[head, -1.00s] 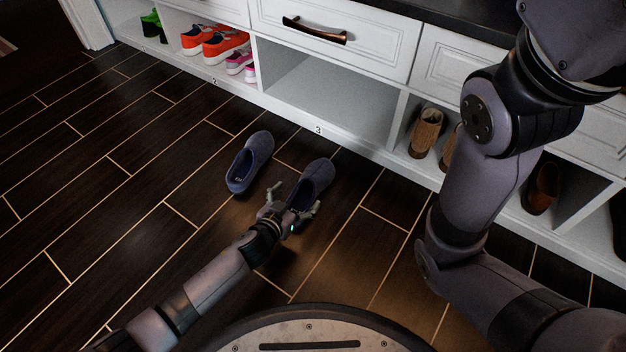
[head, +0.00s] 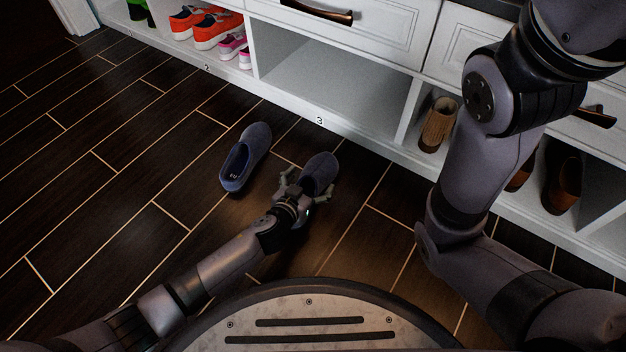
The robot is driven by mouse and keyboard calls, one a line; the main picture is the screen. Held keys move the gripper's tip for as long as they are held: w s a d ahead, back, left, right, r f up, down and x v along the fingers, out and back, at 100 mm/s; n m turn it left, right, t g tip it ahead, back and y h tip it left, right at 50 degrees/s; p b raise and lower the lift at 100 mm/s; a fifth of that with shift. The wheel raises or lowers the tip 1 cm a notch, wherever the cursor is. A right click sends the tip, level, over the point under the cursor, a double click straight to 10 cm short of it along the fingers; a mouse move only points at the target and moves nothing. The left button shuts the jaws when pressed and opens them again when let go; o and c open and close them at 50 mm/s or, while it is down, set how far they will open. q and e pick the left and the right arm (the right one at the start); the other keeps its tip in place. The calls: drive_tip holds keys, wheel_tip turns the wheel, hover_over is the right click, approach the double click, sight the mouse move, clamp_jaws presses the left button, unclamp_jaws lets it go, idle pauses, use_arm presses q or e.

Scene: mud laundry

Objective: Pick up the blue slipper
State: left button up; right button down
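Two blue slippers lie on the dark floor in front of the cubbies. The left blue slipper (head: 246,157) stands free, its opening facing up. The right blue slipper (head: 320,170) has its toe toward the cubbies, and its heel end is hidden by my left gripper. My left gripper (head: 304,184) is at that heel end with its fingers spread apart, one on each side of the slipper. I cannot tell whether the fingers touch it. My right arm crosses the right side of the view, and its gripper is out of the picture.
A white cubby unit (head: 372,146) runs along the back, with an empty compartment (head: 335,88) behind the slippers. Orange sneakers (head: 217,30), pink shoes (head: 233,46) and brown shoes (head: 437,124) stand in other compartments. Floor to the left is clear.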

use_arm(q)
drive_tip(key=c, duration=1.3)
